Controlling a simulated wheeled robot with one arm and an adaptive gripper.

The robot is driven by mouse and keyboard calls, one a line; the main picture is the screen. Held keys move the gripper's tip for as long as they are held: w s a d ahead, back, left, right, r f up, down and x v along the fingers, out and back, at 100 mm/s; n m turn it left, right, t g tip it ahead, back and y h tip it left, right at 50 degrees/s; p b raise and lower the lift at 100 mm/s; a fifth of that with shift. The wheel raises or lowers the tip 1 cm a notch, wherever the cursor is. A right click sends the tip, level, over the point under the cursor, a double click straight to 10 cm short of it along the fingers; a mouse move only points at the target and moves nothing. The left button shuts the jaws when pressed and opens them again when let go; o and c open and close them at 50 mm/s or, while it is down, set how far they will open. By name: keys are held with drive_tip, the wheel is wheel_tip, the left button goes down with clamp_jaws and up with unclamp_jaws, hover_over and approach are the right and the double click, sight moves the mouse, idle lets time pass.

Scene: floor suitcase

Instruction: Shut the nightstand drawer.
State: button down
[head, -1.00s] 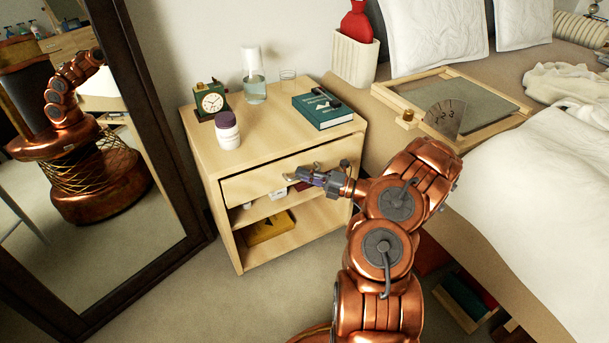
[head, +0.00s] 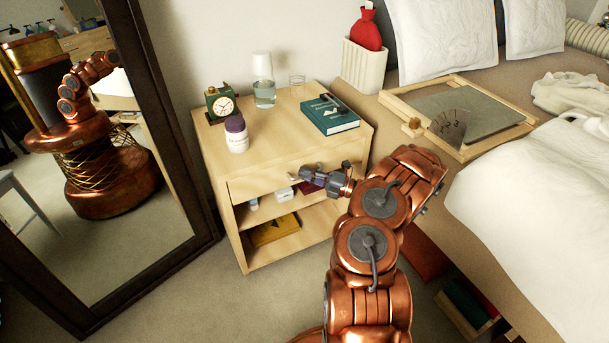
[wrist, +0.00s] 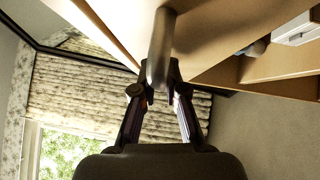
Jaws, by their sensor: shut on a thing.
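The wooden nightstand (head: 215,168) stands between the mirror and the bed. Its drawer front (head: 262,184) runs just below the top, above the open shelves. No open drawer interior shows from above; I cannot tell whether a small gap remains at the front. My gripper (head: 304,175) is at the middle of the drawer front, partly covering it. In the wrist view, my gripper (wrist: 161,88) has its two fingers closed around the grey bar handle (wrist: 160,45) below the light wood. My arm hides the right part of the drawer front.
Small boxes and a yellow item (head: 274,230) lie on the shelves. The mirror (head: 95,190) stands left, the bed (head: 470,200) right.

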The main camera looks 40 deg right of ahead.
drive_tip(key=c, duration=1.2)
unclamp_jaws()
drive_tip(key=shift+w, duration=0.15)
drive_tip(key=v, duration=1.2)
